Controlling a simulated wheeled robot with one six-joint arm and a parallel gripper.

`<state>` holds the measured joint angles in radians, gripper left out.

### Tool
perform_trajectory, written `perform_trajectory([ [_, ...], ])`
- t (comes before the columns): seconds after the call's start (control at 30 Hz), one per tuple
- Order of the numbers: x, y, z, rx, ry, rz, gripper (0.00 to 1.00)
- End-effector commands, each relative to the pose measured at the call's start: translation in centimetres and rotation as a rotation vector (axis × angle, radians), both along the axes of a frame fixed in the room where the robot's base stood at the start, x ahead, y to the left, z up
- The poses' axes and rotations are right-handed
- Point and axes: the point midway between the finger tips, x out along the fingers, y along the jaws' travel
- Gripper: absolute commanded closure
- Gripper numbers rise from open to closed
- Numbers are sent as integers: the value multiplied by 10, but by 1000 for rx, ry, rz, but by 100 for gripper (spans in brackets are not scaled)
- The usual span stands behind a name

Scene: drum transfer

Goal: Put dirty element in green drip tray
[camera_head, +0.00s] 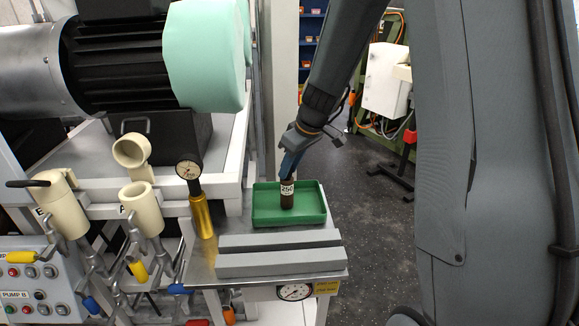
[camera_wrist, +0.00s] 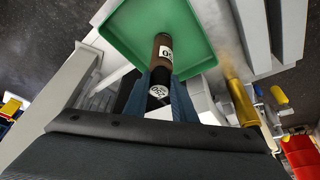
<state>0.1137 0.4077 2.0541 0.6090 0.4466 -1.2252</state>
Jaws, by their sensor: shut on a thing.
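The dirty element (camera_head: 287,197) is a dark brown cylinder with a white label band. It is upright in the head view, over the green drip tray (camera_head: 318,214); I cannot tell whether its base touches the tray floor. My gripper (camera_head: 288,172) is shut on its upper end from above. In the wrist view the element (camera_wrist: 162,52) sits between the blue-grey fingers of my gripper (camera_wrist: 160,97), and its far end is in front of the green tray (camera_wrist: 120,22). A white mark shows on its near end.
Grey bars (camera_head: 280,252) lie in front of the tray on the metal bench. A brass cylinder with a gauge (camera_head: 201,214) stands left of the tray. Cream housings (camera_head: 142,207) and a large motor (camera_head: 120,55) are farther left. Dark floor (camera_head: 365,200) is open to the right.

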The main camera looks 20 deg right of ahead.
Motion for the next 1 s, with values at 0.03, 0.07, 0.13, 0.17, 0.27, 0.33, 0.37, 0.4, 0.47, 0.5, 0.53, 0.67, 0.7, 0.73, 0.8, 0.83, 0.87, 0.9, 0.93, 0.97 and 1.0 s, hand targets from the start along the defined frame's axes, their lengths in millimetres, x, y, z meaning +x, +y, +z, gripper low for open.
perform_trajectory([
  [0.03,0,0,1,0,-1,0,100],
  [0.07,0,0,1,0,-1,0,100],
  [0.13,1,0,0,0,-1,0,100],
  [0.17,1,0,-1,0,-1,0,100],
  [0.27,0,0,-3,0,0,0,75],
  [0.33,0,0,-2,0,0,0,63],
  [0.37,0,0,-2,0,0,0,58],
  [0.4,0,0,-2,0,0,0,58],
  [0.47,0,0,-2,0,0,0,58],
  [0.5,0,0,-2,0,0,0,58],
  [0.53,0,0,-2,0,0,0,58],
  [0.67,0,0,-2,0,0,0,58],
  [0.7,0,0,-1,0,0,0,58],
  [0.73,0,0,0,0,0,0,58],
  [0.8,0,0,3,0,0,0,58],
  [0.83,0,-1,5,-1,-3,0,58],
  [0.87,-1,-2,9,-1,-4,1,58],
  [0.9,-3,-3,13,-1,-5,1,58],
  [0.93,-4,-4,17,0,-5,0,58],
  [0.97,-6,-5,21,0,-5,0,58],
  [1.0,-8,-7,27,-1,-6,-1,58],
])
